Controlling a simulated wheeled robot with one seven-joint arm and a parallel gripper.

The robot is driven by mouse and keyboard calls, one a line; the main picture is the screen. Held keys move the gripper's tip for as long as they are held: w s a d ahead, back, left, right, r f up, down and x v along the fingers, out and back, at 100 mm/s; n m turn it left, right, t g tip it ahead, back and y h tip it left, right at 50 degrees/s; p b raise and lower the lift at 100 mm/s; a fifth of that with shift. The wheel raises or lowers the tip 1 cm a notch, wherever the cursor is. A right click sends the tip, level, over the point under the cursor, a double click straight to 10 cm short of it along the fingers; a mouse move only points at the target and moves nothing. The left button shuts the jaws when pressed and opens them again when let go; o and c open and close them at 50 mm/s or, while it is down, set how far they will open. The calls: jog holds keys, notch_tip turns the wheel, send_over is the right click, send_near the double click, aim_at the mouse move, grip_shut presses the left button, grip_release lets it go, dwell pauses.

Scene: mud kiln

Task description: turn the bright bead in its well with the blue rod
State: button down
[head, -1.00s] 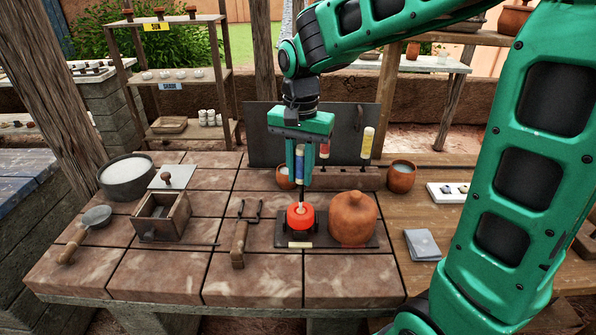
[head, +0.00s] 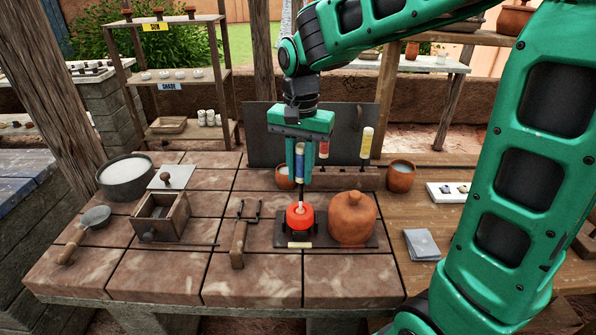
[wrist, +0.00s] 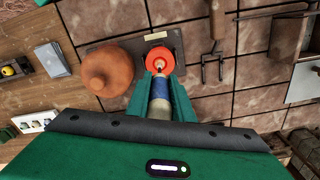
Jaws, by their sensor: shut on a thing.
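The blue rod (head: 300,163) stands upright in my gripper (head: 299,178), which is shut on it. In the wrist view, the rod's blue band (wrist: 159,88) shows between the green fingers (wrist: 159,87). Its dark lower end reaches down to the glowing red-orange well (head: 300,217). A small pale bright spot, likely the bead (head: 300,207), shows at the rod's tip; the wrist view shows the glowing well (wrist: 160,60) too. Whether the tip touches the bead is too small to tell. The well sits on a dark plate (head: 286,241).
A clay domed lid or pot (head: 352,219) stands close right of the well. Tongs (head: 240,236) lie to its left. A red-banded rod (head: 324,150) and a yellow-banded rod (head: 367,143) stand in a rack (head: 345,180) behind. A wooden box (head: 160,216) is farther left.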

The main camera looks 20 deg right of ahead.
jog(key=shift+r, duration=1.6)
